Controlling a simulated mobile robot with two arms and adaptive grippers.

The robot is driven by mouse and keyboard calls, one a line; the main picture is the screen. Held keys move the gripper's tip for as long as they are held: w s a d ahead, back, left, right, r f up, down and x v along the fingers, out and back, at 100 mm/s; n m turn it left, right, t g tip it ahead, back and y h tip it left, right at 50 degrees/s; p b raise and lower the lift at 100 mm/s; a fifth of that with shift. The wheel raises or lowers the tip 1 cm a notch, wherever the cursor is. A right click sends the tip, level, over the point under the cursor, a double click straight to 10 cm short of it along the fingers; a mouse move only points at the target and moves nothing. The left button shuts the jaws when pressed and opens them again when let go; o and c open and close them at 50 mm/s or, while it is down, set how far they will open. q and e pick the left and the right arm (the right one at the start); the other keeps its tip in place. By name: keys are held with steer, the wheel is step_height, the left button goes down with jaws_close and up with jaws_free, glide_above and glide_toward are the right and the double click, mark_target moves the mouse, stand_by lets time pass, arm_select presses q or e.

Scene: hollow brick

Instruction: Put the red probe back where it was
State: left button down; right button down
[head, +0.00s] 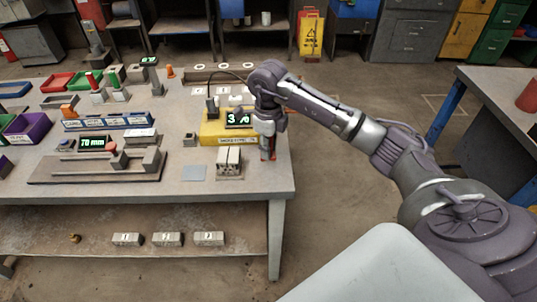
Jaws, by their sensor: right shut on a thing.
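My right gripper (268,152) points down at the right end of the workbench, beside the yellow meter. It is shut on the red probe (266,155), of which only a small red part shows between the fingers. The yellow meter (212,130) has a dark display with green characters, partly hidden by my arm. A dark cable (238,74) arches behind it towards my wrist. A grey hollow brick (229,162) stands in front of the meter, left of my gripper. Whether the probe touches the bench is too small to tell. My left gripper is not in view.
The workbench (225,189) carries a flat grey square (194,173), a gauge reading 70 mm (95,143), a blue rack (108,122) and coloured bins at left. Several grey bricks (168,239) lie on the lower shelf. Open floor lies right of the bench.

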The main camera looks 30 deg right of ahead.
step_height(320, 180, down, 3)
steer(key=shift+s+f+p, duration=0.1)
steer(key=shift+f+p, duration=0.1)
steer(key=shift+p, duration=0.3)
steer(key=shift+f, duration=0.3)
steer(key=c, duration=0.9)
jaws_free()
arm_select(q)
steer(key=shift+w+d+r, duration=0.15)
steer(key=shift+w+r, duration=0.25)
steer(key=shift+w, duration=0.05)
arm_select(e)
steer(key=shift+r, duration=0.3)
step_height(320, 180, up, 10)
steer(key=shift+r+b, duration=0.25)
steer(key=shift+b, duration=0.95)
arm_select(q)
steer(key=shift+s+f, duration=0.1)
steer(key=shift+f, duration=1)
arm_select(e)
steer(key=shift+r, duration=0.6)
